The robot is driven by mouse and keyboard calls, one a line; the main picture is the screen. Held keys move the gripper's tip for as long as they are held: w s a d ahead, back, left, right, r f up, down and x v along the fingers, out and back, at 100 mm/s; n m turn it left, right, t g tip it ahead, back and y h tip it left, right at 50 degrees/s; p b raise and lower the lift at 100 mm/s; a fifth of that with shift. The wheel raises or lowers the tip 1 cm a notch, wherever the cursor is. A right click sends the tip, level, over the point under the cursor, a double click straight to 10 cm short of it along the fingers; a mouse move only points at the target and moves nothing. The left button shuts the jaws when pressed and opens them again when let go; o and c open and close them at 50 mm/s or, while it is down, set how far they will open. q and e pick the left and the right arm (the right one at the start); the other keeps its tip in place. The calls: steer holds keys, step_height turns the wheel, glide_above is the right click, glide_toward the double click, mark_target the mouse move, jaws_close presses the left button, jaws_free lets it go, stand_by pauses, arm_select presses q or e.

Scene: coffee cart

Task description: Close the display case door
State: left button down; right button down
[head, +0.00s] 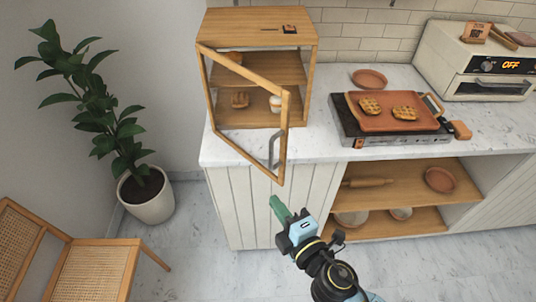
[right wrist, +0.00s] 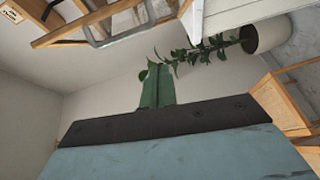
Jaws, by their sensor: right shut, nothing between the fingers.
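The wooden display case (head: 260,19) stands at the left end of the marble counter. Its framed door (head: 287,122) is swung open toward me, past the counter's front edge, with a grey metal handle (head: 273,152) low on its free side. The door frame and handle (right wrist: 103,33) also show at the top left of the right wrist view. Pastries and a cup are on the case's shelves. My right gripper (head: 280,208), with green fingers, is shut and empty, in front of the counter and below the door's lower corner. It appears apart from the door. My left gripper is not in view.
A griddle with a tray of waffles (head: 393,118) and a toaster oven (head: 490,65) stand to the right on the counter. Open shelves (head: 390,221) are below. A potted plant (head: 147,205) and a cane chair (head: 85,265) stand left. The floor between them is clear.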

step_height(320, 180, up, 5)
steer(key=a+n+y, duration=0.1)
steer(key=a, duration=0.1)
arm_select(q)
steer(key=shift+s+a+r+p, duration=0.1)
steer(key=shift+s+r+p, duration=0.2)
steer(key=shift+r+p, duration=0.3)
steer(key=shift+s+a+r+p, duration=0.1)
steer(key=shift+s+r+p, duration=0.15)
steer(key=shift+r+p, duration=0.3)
arm_select(e)
steer(key=w, duration=0.8)
steer(key=shift+w+f+t, duration=0.3)
steer(key=shift+w+f, duration=0.1)
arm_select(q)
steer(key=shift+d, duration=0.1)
arm_select(e)
steer(key=shift+d, duration=0.15)
